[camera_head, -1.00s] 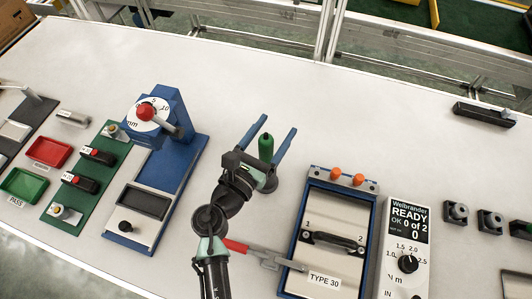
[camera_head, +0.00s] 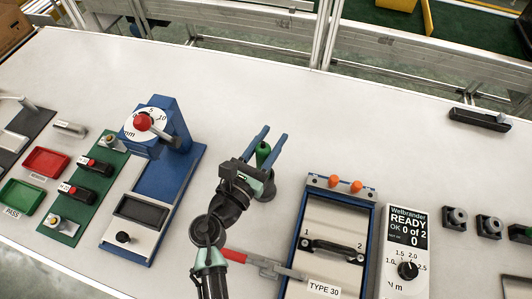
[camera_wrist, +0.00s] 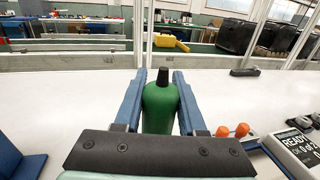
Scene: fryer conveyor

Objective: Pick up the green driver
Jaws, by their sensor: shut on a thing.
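The green driver (camera_head: 263,153) stands upright on the white table, with a green body and a dark tip. In the wrist view the driver (camera_wrist: 160,107) sits between the two blue fingers of my gripper (camera_wrist: 159,100). In the head view my gripper (camera_head: 267,148) is around the driver from the near side, shut on it. The driver's lower part is hidden behind my gripper, so I cannot tell whether it touches the table.
A blue press with a red knob (camera_head: 142,122) stands to the left. A blue-framed TYPE 30 fixture (camera_head: 306,208) and a Welbrander controller (camera_head: 408,240) stand to the right. The table (camera_head: 330,110) behind the driver is clear.

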